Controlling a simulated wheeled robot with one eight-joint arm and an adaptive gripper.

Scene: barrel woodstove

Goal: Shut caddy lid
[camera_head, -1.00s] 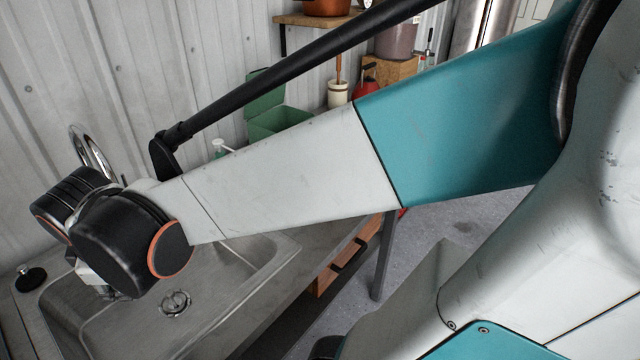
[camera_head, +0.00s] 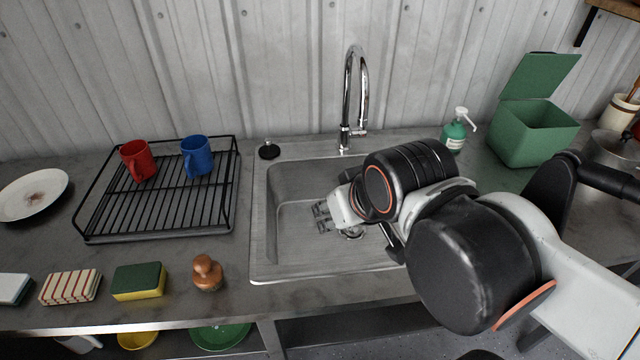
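The green caddy (camera_head: 532,138) stands on the counter at the right, to the right of the sink. Its lid (camera_head: 541,76) is open and stands up at the back, leaning slightly. My gripper (camera_head: 318,217) is over the sink basin, left of the caddy and well apart from it. It points left, and its small fingers look apart with nothing between them. My arm reaches in from the right, its links passing in front of the caddy's near side of the counter.
A green soap bottle (camera_head: 454,136) stands between the tap (camera_head: 352,100) and the caddy. A metal pot (camera_head: 612,148) is right of the caddy. A drying rack (camera_head: 160,215) with red and blue mugs, a plate (camera_head: 32,194), sponges and a brush (camera_head: 207,273) are at the left.

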